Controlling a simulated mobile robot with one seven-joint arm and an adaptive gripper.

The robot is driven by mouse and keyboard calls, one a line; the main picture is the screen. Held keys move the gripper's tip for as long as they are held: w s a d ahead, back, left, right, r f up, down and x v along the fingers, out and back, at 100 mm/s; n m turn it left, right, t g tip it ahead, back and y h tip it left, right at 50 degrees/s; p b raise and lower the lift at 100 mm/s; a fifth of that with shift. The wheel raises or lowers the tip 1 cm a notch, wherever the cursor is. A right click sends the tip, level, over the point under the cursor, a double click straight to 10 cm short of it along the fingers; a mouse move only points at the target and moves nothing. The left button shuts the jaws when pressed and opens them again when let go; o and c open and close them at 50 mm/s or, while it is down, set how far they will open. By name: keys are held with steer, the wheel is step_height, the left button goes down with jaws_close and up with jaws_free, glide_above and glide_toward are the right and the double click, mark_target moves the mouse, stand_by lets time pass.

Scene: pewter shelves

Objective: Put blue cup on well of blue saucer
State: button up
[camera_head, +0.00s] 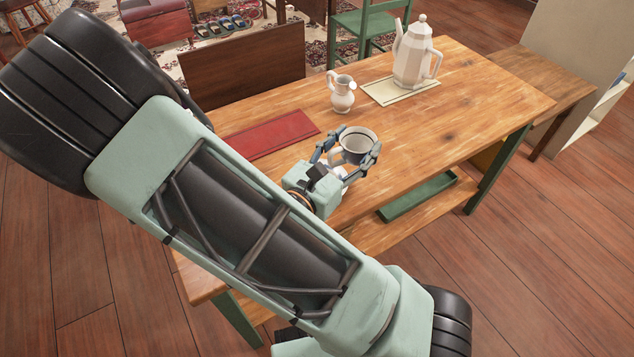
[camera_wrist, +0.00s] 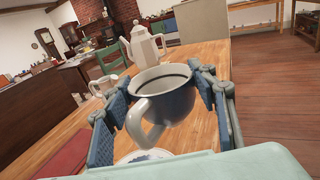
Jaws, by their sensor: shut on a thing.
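The blue cup (camera_head: 353,152) is white inside with a dark band below the rim and blue-grey outside. My gripper (camera_head: 347,148) is shut on it, one finger on each side, above the wooden table. In the wrist view the cup (camera_wrist: 170,104) is roughly upright, a little tilted, with its handle toward the camera. The saucer (camera_wrist: 146,156), white with a blue pattern, shows below the cup in the wrist view, partly cut off by my gripper's body. A gap shows between cup and saucer. In the head view the saucer is mostly hidden behind my gripper.
A white creamer jug (camera_head: 342,94) and a tall white coffee pot (camera_head: 415,55) on a pale mat (camera_head: 384,95) stand farther back on the table (camera_head: 450,100). A red mat (camera_head: 272,134) lies to the left. The table's right part is clear. A green tray (camera_head: 420,196) sits on the lower shelf.

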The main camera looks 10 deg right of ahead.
mark_target(339, 149)
steer(key=shift+a+f+b, duration=0.25)
steer(key=shift+f+b, duration=0.35)
steer(key=shift+b, duration=1.4)
steer(key=shift+w+a+f, duration=0.2)
steer(key=shift+w+a, duration=0.15)
steer(key=shift+a, duration=0.25)
steer(key=shift+w+a+f, duration=0.2)
steer(key=shift+w+a, duration=0.1)
steer(key=shift+a, duration=0.3)
steer(key=a+f+b, duration=0.1)
steer(key=w+a+f, duration=0.1)
steer(key=f, duration=0.1)
steer(key=a+f+b, duration=0.1)
steer(key=f, duration=0.1)
steer(key=shift+w+a+f+b, duration=0.15)
steer(key=shift+w+a+b, duration=0.15)
steer(key=shift+w+a, duration=0.1)
steer(key=f+b, duration=0.2)
steer(key=f, duration=0.1)
steer(key=shift+w+a+f, duration=0.1)
steer(key=shift+a+f, duration=0.1)
steer(key=shift+f, duration=0.05)
steer(key=o, duration=1.3)
steer(key=p+v, duration=0.2)
steer(key=v, duration=1)
steer(key=shift+p, duration=0.35)
